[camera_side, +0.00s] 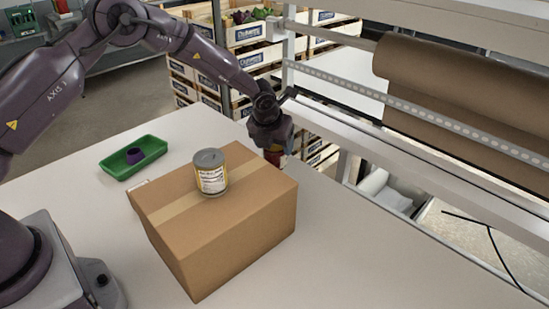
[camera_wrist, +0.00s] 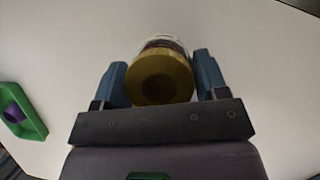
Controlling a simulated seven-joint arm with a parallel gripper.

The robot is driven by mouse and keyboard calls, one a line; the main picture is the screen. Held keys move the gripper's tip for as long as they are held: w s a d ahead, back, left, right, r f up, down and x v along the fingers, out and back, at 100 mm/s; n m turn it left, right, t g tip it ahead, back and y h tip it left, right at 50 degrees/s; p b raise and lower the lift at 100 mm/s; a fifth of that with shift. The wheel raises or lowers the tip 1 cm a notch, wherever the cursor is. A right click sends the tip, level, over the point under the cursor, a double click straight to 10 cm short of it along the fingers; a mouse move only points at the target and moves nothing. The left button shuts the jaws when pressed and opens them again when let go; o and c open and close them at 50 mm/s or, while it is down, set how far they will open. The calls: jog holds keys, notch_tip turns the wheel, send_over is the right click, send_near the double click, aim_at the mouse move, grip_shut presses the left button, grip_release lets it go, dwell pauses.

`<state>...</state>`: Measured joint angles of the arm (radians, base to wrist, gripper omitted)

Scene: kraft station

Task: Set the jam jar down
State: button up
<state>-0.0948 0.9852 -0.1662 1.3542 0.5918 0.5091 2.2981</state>
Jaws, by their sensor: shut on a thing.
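The jam jar (camera_wrist: 160,77) has a round golden lid and shows between the two blue fingers of my gripper (camera_wrist: 163,85) in the wrist view. My gripper is shut on the jar. In the side view my gripper (camera_side: 272,150) is behind the cardboard box, and only a small reddish part of the jam jar (camera_side: 275,157) shows below it. The box hides the jar's lower part, so I cannot tell in that view whether it touches the table.
A closed cardboard box (camera_side: 232,232) stands on the white table (camera_side: 400,270) with a labelled can (camera_side: 211,173) on top. A green tray (camera_side: 120,170) holds a purple object (camera_side: 135,156). A brown paper roll (camera_side: 470,95) on a metal frame is at the right. The table's right front is clear.

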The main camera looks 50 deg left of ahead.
aim_at(275, 156)
jog(key=shift+w+f, duration=0.1)
jog(key=shift+f, duration=1.85)
jog(key=shift+f, duration=0.1)
jog(key=o, duration=1.2)
jog(key=shift+f, duration=0.1)
jog(key=shift+o, duration=0.2)
jog(key=v, duration=1.2)
jog(key=shift+s, duration=0.2)
